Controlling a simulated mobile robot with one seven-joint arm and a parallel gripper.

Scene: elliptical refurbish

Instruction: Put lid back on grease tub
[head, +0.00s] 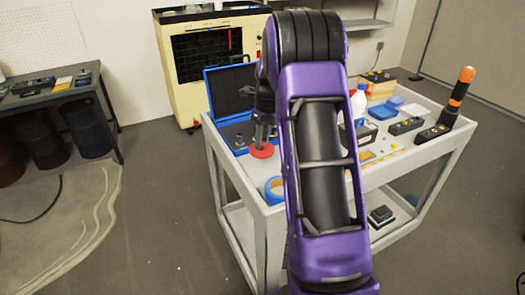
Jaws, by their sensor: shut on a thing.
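A round red lid (261,151) is at the end of my gripper (264,140), above the left part of the grey cart top. The gripper is shut on it, though its fingertips are small and dark here. A round blue open-topped thing (270,187), which looks like the grease tub, stands near the cart's front left corner. It is nearer to the camera than the lid and apart from it. My purple arm hides its right side, so I cannot see all of its opening.
An open blue case (229,93) with fittings lies behind the lid. Right of my arm are a white bottle (359,104), a blue box (383,111), black devices (405,126) and an orange-and-black upright tool (459,92). A workbench (50,90) stands far left.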

